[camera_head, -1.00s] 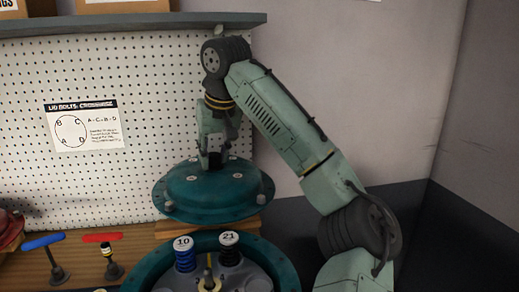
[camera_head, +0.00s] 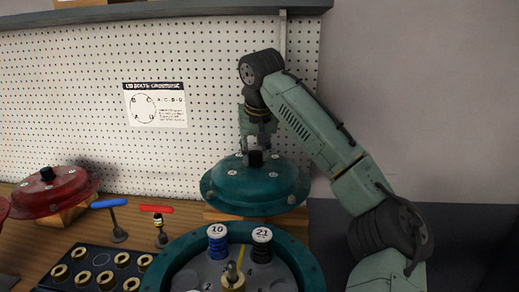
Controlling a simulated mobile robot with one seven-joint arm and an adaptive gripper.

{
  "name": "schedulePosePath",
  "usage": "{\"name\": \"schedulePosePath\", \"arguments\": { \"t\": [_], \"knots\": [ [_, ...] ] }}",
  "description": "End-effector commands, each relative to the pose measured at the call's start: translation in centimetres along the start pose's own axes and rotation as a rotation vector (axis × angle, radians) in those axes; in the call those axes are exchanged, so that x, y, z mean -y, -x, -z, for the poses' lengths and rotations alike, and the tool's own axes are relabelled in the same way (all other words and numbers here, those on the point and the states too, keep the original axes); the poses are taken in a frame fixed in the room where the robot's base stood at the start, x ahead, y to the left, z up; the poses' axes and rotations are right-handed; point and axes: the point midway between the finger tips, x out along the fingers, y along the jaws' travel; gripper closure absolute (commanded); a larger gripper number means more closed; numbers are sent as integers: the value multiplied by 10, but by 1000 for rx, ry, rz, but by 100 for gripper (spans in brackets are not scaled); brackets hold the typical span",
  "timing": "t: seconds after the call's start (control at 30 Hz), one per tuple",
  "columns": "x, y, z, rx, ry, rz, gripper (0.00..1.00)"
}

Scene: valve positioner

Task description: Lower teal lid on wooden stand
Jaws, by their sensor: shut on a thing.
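The teal lid (camera_head: 254,190) is a round dome with a flange, bolts around it and a black knob on top. My gripper (camera_head: 257,148) is above the lid's middle, shut on its knob; the lower part of the knob shows beneath the fingers. The lid looks about level. The wooden stand (camera_head: 212,215) shows as a narrow strip right under the lid's flange; the lid hides most of it. I cannot tell whether the lid touches the stand or hangs just above it.
The open teal housing (camera_head: 308,262) stands in front, with blue and black springs capped 10 and 21 (camera_head: 262,235). Left are a red lid (camera_head: 53,190) on a wooden block, blue (camera_head: 109,203) and red (camera_head: 157,208) handled tools and a dark tray (camera_head: 72,256) of brass rings. Pegboard rises behind.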

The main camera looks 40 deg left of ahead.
Motion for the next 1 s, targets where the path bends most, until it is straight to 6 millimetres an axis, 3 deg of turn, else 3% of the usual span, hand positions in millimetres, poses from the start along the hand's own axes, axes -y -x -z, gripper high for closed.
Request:
{"name": "schedulePosePath", "arguments": {
  "t": [1.0],
  "knots": [
    [0, -54, -23, -5, 0, 0, 100]
  ]
}}
